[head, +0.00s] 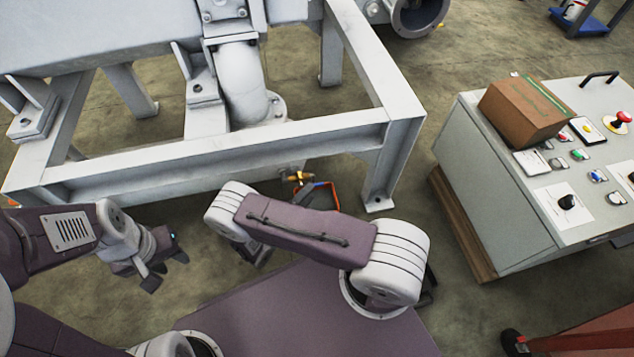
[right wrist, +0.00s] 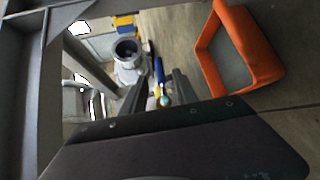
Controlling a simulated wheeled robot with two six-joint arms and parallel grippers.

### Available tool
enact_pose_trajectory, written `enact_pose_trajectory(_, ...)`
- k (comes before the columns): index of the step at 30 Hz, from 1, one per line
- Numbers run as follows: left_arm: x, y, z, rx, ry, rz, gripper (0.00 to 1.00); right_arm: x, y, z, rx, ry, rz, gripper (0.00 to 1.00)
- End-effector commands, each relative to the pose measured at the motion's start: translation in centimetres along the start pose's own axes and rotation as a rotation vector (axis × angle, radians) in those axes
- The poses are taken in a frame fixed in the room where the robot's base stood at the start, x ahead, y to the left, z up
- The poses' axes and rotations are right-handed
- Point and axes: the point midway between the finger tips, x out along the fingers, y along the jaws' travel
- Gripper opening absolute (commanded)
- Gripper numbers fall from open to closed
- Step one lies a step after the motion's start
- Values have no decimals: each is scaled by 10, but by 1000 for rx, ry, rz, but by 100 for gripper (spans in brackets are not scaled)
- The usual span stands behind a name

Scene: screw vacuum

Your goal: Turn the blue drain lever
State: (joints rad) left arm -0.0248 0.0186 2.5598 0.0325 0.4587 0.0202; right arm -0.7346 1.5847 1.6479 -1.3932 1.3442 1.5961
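The blue drain lever (right wrist: 159,70) shows in the right wrist view as a slim blue bar with a brass-coloured end (right wrist: 163,98). My right gripper (right wrist: 162,80) has its fingers apart, one on each side of the lever; I cannot tell whether either touches it. In the head view the brass drain valve (head: 297,177) sits below the front beam of the white frame, and my right forearm hides most of my right gripper. My left gripper (head: 166,270) is open and empty over the floor at the left.
The white steel frame (head: 225,160) stands just ahead, with a leg (head: 385,182) right of the valve. An orange open-topped bin (right wrist: 207,75) is on the floor beside the lever. A grey control console (head: 500,200) with a brown box (head: 520,112) stands at the right.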

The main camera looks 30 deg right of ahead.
Motion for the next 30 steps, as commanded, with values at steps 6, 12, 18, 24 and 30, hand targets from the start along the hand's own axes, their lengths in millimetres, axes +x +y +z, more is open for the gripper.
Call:
enact_pose_trajectory(6,33,-1,4,0,0,0,36,44,-8,2,0,-10,-1,35)
enact_pose_trajectory(12,54,-1,6,0,-1,0,36,78,-5,2,0,-7,-2,35)
enact_pose_trajectory(18,56,-1,6,0,-1,0,36,87,-1,2,-2,-5,-2,35)
enact_pose_trajectory(24,56,-1,6,0,-1,0,36,87,0,2,-2,-5,-2,27)
enact_pose_trajectory(30,56,-1,6,0,-1,0,36,87,0,2,-2,-5,-2,0)
